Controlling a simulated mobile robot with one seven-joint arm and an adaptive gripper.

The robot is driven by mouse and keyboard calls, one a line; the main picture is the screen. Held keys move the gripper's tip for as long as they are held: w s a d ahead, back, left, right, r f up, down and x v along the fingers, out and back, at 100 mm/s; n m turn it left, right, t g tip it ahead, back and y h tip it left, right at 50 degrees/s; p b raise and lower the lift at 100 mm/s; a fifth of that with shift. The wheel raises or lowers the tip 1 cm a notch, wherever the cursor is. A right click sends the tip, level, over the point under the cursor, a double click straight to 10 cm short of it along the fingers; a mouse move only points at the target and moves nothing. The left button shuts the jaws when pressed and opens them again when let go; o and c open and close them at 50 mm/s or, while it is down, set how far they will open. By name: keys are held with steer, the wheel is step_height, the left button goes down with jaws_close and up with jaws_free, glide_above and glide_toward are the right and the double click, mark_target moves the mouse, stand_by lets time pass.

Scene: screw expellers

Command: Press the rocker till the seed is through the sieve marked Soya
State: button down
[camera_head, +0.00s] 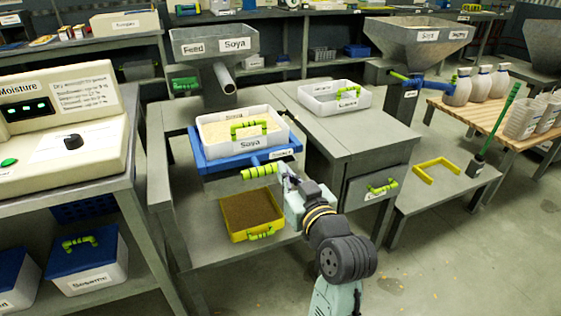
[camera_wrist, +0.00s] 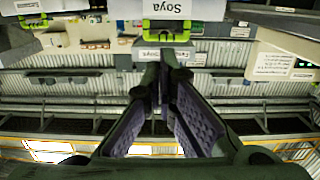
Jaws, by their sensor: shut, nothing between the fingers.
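The white sieve marked Soya (camera_head: 214,137) holds pale seed and has a green handle. It sits on the blue rocker (camera_head: 213,164), which has a yellow-green grip (camera_head: 258,171) at its front. Below stands a yellow tray (camera_head: 238,236) with brown material in it. My gripper (camera_head: 284,174) is beside the right end of the rocker's grip; I cannot tell whether it touches it. In the wrist view my gripper (camera_wrist: 163,68) has its fingertips together and empty. An upside-down Soya label (camera_wrist: 167,7) shows beyond them there.
A grey Soya feed hopper (camera_head: 214,42) with a spout stands behind the sieve. A white tray (camera_head: 318,104) rests on the cabinet to the right. The moisture meter (camera_head: 60,120) stands on the left bench. Open floor lies at the right front.

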stand_by(0.3)
steer(key=w+a+f+p, duration=0.2)
steer(key=w+a+f, duration=0.1)
steer(key=w, duration=0.7)
steer(key=shift+a+f, duration=0.15)
steer(key=shift+f, duration=0.55)
steer(key=shift+w, duration=0.1)
